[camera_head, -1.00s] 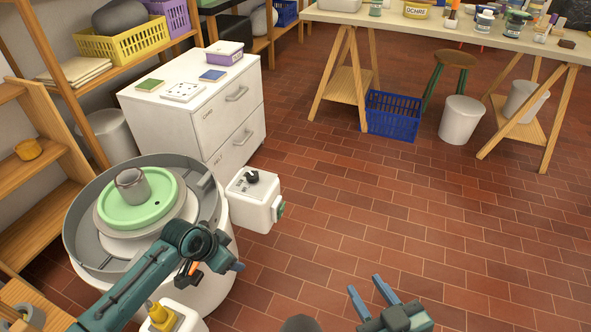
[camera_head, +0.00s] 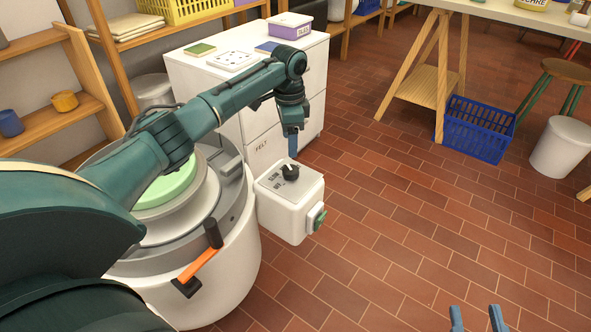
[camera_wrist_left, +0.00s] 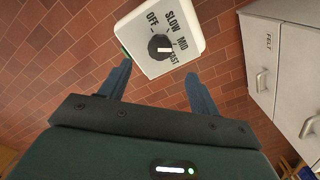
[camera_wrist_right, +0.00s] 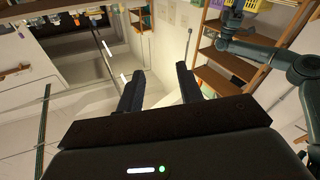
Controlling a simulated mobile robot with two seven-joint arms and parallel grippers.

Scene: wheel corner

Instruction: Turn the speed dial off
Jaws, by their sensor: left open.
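The speed dial (camera_head: 290,170) is a black round knob on top of the white control box (camera_head: 283,215) at the wheel's side. In the left wrist view the knob (camera_wrist_left: 160,47) has a white pointer line facing right, towards the MID and FAST labels; its exact setting is hard to tell. OFF and SLOW are printed at the upper side. My left gripper (camera_head: 291,150) points down just above the knob. In its wrist view the open fingers (camera_wrist_left: 158,70) are apart, with the knob ahead between them, not gripped. My right gripper (camera_head: 475,316) is open and empty at the bottom right.
The pottery wheel (camera_head: 230,225) with its green disc stands under my left arm. A white drawer cabinet (camera_head: 255,125) stands behind the box. A green button (camera_head: 318,218) is on the box's right side. A blue basket (camera_head: 475,130) sits farther right. The brick floor right of the box is clear.

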